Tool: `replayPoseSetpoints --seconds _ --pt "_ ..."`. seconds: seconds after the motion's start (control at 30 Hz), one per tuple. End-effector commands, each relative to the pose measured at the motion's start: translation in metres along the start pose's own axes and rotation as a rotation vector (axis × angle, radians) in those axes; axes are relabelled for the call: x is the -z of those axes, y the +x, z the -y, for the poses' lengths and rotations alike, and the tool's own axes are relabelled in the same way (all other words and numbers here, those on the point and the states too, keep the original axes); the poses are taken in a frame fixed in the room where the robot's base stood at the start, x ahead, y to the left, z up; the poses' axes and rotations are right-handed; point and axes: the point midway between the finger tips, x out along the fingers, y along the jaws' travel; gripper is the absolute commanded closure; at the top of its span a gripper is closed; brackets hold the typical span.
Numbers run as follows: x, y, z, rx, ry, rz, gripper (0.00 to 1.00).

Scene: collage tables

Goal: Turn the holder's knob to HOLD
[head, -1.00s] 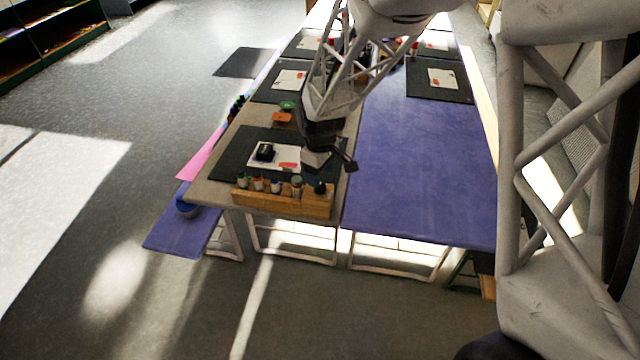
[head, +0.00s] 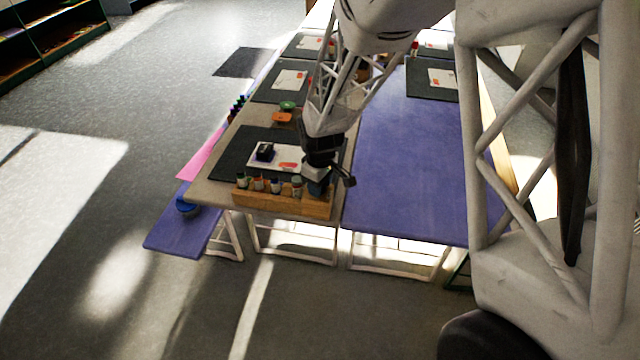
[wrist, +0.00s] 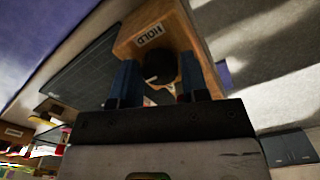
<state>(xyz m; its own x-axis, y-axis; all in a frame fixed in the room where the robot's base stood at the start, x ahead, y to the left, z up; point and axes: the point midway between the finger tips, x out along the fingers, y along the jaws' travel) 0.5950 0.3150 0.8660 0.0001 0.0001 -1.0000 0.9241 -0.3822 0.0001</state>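The wooden holder (head: 270,201) stands along the front edge of the near table with several small bottles in it. In the wrist view the holder's end (wrist: 185,38) bears a white HOLD label (wrist: 150,34). The dark round knob (wrist: 160,66) is below that label, with a small pale mark on its lower left, away from the label. My gripper (wrist: 158,58) is open, its two blue fingers apart, one on each side of the knob; I cannot tell whether they touch it. In the head view my gripper (head: 317,186) is at the holder's right end and hides the knob.
A dark mat (head: 228,160) with a white card (head: 264,168) and a small black object (head: 265,151) lies behind the holder. Orange and green items (head: 283,117) lie farther back. A bare blue table (head: 410,170) is to the right.

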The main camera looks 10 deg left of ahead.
Motion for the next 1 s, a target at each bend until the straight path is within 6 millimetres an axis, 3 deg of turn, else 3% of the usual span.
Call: replayPoseSetpoints --seconds 0.03,0.2,0.63,1.0 --pt "0.0000 0.0000 0.0000 0.000 0.000 0.000 0.66" --pt "0.0000 -0.0001 0.0001 0.000 0.000 0.000 0.88" --pt "0.0000 -0.0003 0.0001 0.000 0.073 0.000 0.88" --pt "-0.0001 -0.0006 0.0000 0.000 0.329 0.000 0.88"
